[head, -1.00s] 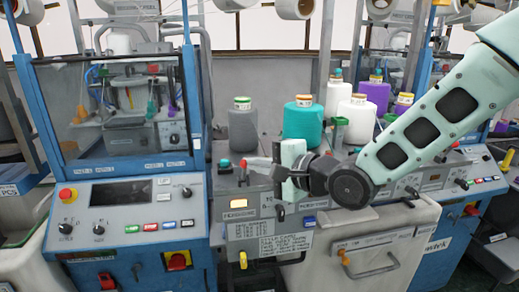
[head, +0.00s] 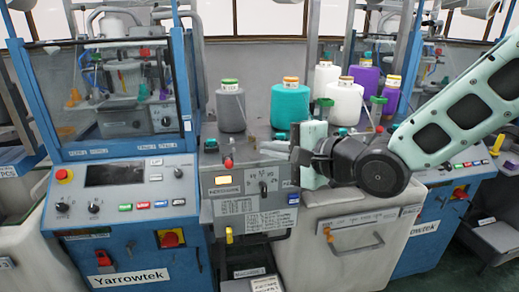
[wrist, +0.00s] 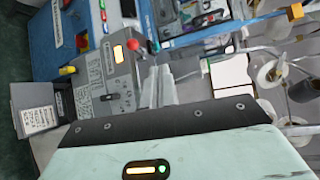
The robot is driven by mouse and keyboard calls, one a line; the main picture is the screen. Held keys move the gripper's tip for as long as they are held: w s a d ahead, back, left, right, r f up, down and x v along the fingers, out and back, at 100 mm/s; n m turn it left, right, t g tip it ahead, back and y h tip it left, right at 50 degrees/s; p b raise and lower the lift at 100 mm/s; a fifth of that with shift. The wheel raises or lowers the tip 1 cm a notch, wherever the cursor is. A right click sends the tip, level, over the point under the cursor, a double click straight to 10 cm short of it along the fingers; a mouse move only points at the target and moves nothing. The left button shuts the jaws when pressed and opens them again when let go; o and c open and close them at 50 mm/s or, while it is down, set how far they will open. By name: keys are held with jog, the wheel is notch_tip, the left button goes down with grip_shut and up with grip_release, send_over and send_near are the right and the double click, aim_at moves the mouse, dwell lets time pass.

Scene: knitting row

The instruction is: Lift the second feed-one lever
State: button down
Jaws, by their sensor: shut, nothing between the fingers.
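A lever with a red ball knob (head: 228,163) stands above the orange-lit control panel (head: 244,207). The red knob also shows in the wrist view (wrist: 138,47). I cannot read which lever is the second feed-one lever. My gripper (head: 296,156) is to the right of the red knob, apart from it, near the panel's upper right corner. Its pale fingers (wrist: 161,85) are shut together and empty, pointing toward the panel side in the wrist view. The mint gripper body hides part of the ledge behind it.
Grey (head: 231,108), teal (head: 290,106) and white (head: 344,105) yarn cones stand behind the panel. A blue machine with a clear guard (head: 115,105) is at left. A pale cabinet with a handle (head: 357,244) stands below my gripper.

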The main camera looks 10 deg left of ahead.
jog(key=v, duration=0.4)
jog(key=shift+s+d, duration=0.25)
jog(key=shift+d, duration=0.05)
notch_tip(320, 180, down, 16)
jog(key=s+n+t+y+b, duration=0.1)
jog(key=n+y+b, duration=0.7)
jog(key=b, duration=1.4)
jog(key=shift+t, duration=0.7)
jog(key=shift+d, duration=0.1)
jog(key=p, duration=0.4)
send_near(228, 162)
jog(key=x, duration=0.5)
jog(key=shift+w+a+f, duration=0.25)
jog(key=shift+w+f, duration=0.05)
jog(key=shift+w, duration=0.1)
jog(key=shift+r, duration=0.1)
